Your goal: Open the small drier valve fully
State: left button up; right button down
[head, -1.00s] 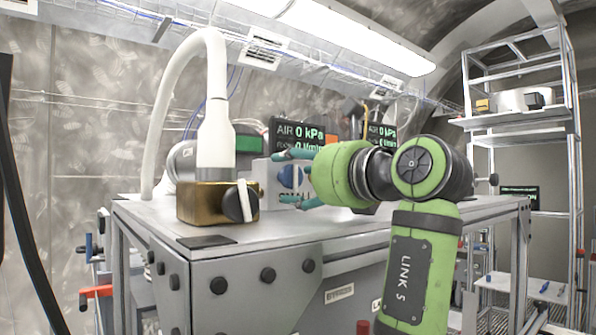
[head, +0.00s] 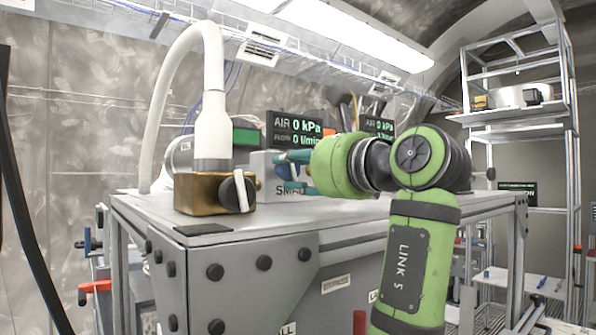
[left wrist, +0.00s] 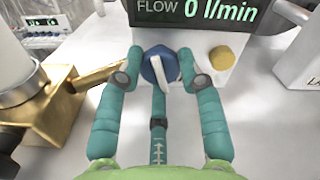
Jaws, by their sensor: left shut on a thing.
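The small drier is a grey-white box (head: 262,172) on the bench, with "SMALL" partly showing on its front. Its valve is a blue round knob with a white pointer bar, seen in the left wrist view (left wrist: 160,66). The bar stands near upright there, slightly tilted. My left gripper (left wrist: 161,72) has its teal fingers closed on either side of the blue knob. In the head view the left gripper (head: 292,166) reaches the box front from the right and hides part of the knob. My right gripper is not in view.
A brass block (head: 206,193) with a black knob and white bar stands left of the drier, with a white hose (head: 160,110) rising from it. A display (head: 296,128) behind reads 0 kPa air; flow reads 0 l/min. A yellow knob (left wrist: 222,58) sits right of the blue one.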

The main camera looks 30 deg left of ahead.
pick_arm(q)
jog(key=shift+s+r+n+b, duration=0.1)
jog(key=shift+r+n+b, duration=0.05)
jog(key=shift+n, duration=0.85)
jog(key=shift+r+n+b, duration=0.15)
jog(key=shift+n, duration=0.85)
jog(key=o, duration=0.9)
jog(key=shift+o, duration=1.2)
jog(key=shift+a, duration=0.1)
jog(key=shift+a+f, duration=0.15)
